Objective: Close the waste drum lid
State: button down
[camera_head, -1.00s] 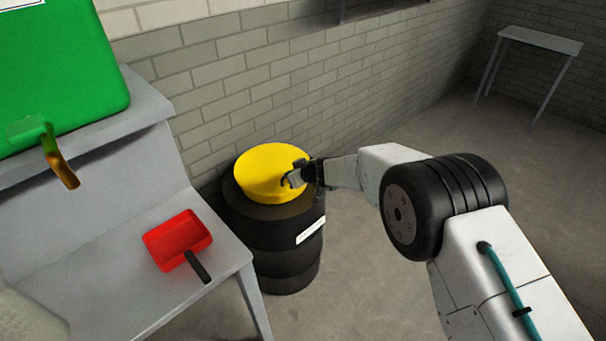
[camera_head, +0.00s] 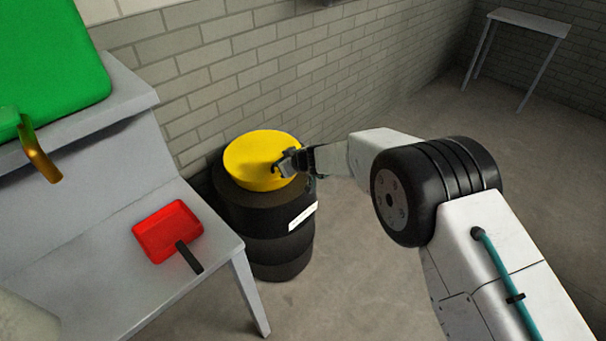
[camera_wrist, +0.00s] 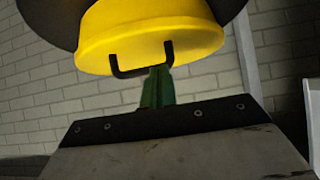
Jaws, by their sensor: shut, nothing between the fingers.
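The black waste drum (camera_head: 265,222) stands on the floor between the bench and my arm, with a white label on its side. Its round yellow lid (camera_head: 250,150) lies over the drum's top; I cannot tell whether it is fully seated. My gripper (camera_head: 281,165) is shut and empty at the lid's right edge. In the wrist view the yellow lid (camera_wrist: 190,35) shows with a black bracket handle (camera_wrist: 117,66) on its side. My green fingertips (camera_wrist: 158,84) are close to this handle; contact is unclear.
A grey bench (camera_head: 100,270) stands left of the drum, holding a red dustpan (camera_head: 165,230) with a black handle. A green box (camera_head: 50,70) with a brass-coloured latch is at upper left. A brick wall is behind; open floor lies right, with a small table (camera_head: 530,23) far off.

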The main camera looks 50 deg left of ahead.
notch_tip(320, 180, up, 4)
jog(key=shift+f, duration=0.2)
jog(key=d+f, duration=0.4)
jog(key=d, duration=0.5)
jog(key=shift+w+f, duration=0.35)
jog(key=shift+w, duration=0.1)
